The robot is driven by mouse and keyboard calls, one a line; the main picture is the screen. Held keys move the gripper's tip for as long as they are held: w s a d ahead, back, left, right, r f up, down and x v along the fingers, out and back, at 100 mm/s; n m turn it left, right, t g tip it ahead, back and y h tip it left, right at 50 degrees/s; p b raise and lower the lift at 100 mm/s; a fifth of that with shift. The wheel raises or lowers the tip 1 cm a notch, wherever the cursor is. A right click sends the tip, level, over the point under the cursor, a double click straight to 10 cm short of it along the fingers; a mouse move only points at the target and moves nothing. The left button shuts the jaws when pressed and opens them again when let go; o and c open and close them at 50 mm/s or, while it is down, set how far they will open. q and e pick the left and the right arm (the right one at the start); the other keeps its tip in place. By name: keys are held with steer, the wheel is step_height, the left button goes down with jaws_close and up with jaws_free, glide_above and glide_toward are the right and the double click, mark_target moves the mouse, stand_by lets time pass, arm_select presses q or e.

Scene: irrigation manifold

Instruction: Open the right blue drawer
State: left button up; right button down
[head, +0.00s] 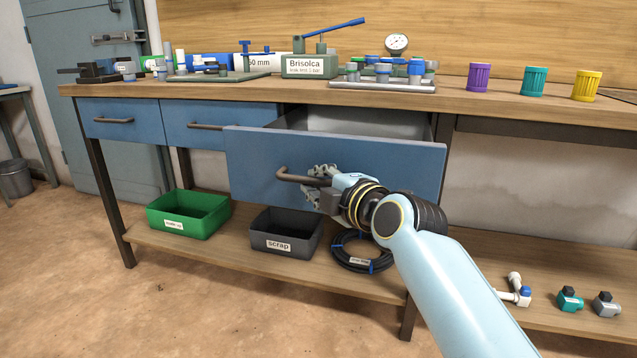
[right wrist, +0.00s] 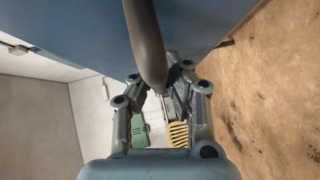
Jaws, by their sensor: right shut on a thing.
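The right blue drawer (head: 250,160) is pulled well out of the workbench, and its open inside shows behind the front panel. Its dark bar handle (head: 283,174) is on the front. My right gripper (head: 312,178) is shut on this handle. In the right wrist view the handle (right wrist: 145,40) runs down between the fingers of the gripper (right wrist: 165,88), with the blue drawer front (right wrist: 80,35) behind it. Two other blue drawers, the left (head: 120,125) and the middle one (head: 205,115), are closed. My left gripper is not in view.
The workbench top (head: 460,100) holds fittings, a Brisolca pump box (head: 309,68), a gauge (head: 397,43) and purple, teal and yellow cups. On the lower shelf are a green bin (head: 188,215), a scrap bin (head: 285,235), a coiled hose (head: 350,255) and valves. The floor in front is clear.

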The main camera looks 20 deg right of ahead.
steer(key=shift+r, duration=0.25)
steer(key=c, duration=1.5)
jaws_free()
steer(key=shift+o, duration=0.8)
steer(key=shift+f, duration=0.15)
steer(key=v, duration=1.2)
